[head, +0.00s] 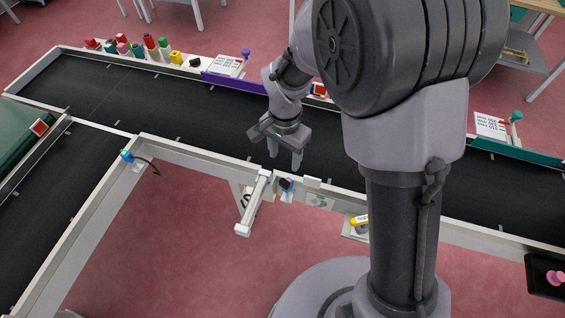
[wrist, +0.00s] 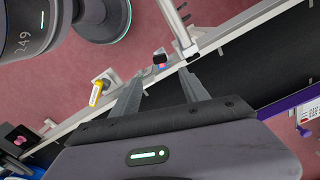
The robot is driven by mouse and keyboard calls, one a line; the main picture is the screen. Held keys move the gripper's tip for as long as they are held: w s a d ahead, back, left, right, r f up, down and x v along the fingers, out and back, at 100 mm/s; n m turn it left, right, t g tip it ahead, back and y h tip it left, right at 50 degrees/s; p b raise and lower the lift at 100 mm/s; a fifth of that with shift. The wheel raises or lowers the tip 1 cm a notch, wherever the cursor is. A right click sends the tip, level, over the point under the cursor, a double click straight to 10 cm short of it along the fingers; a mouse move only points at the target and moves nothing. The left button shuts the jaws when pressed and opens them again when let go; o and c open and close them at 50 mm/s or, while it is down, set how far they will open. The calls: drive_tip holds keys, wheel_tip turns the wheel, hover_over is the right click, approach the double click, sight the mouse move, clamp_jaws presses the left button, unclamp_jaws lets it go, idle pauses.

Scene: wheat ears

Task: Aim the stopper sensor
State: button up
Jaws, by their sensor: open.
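A small dark sensor (head: 287,184) with a blue and red part sits on the near rail of the conveyor, right beside the white stopper bar (head: 254,203). In the wrist view the sensor (wrist: 160,58) shows just beyond the fingertips, with the stopper bar (wrist: 177,27) to its right. I take this to be the stopper sensor; its exact facing is too small to tell. My gripper (head: 285,157) is open and empty, fingers down, above the belt near that rail. In the wrist view my gripper (wrist: 162,76) has its fingers apart, with nothing between them.
A second blue sensor (head: 127,156) with a cable sits on the rail at left. A yellow item (head: 358,220) is on a bracket at right. Coloured spools (head: 150,42) line the far rail. The black belt (head: 200,120) is bare.

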sight(285, 182)
wheel_tip(285, 182, down, 13)
drive_tip(key=b, duration=0.4)
